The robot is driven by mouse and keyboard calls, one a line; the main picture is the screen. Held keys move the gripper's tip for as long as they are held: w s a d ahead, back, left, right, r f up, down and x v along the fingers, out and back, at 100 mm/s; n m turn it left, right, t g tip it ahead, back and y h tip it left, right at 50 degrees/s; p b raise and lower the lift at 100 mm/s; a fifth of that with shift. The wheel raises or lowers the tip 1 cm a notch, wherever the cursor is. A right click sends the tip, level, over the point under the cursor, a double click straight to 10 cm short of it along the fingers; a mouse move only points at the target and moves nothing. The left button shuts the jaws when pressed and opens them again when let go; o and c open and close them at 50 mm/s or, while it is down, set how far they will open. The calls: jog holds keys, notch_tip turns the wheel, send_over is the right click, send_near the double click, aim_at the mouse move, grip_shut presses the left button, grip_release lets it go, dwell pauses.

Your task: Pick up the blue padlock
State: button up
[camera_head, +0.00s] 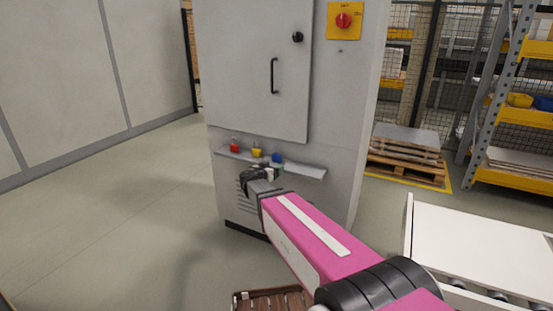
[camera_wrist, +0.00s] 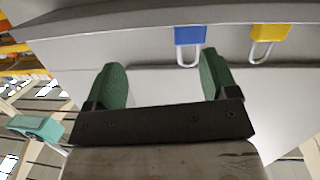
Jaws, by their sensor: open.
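The blue padlock (camera_head: 277,158) sits on the narrow grey ledge (camera_head: 312,171) on the front of the cabinet, at the right of a row of padlocks. It also shows in the wrist view (camera_wrist: 190,36), with its shackle hanging down in the picture beside the right finger. My gripper (camera_wrist: 162,78) is open, with two green fingers and nothing between them. In the head view, my gripper (camera_head: 270,171) is just in front of the ledge, close to the blue padlock. The blue padlock is not between the fingers; I cannot tell whether the right finger touches it.
A yellow padlock (camera_head: 256,152) and a red padlock (camera_head: 234,147) sit farther left on the ledge. The grey cabinet (camera_head: 262,70) stands behind them. A teal object (camera_wrist: 38,127) shows at the left in the wrist view. A white-topped table (camera_head: 480,240) stands at right.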

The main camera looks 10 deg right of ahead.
aim_at(275, 157)
jog(key=shift+t, duration=0.9)
jog(key=w, duration=0.2)
jog(key=w+r, duration=0.1)
jog(key=w, duration=0.3)
jog(key=shift+a+r, duration=0.1)
jog(key=shift+r, duration=0.2)
jog(key=shift+f+x, duration=0.15)
jog(key=shift+x, duration=1.4)
jog(key=shift+f+x, duration=0.2)
jog(key=shift+x, duration=1.3)
jog(key=shift+s, duration=0.15)
jog(key=c, duration=1)
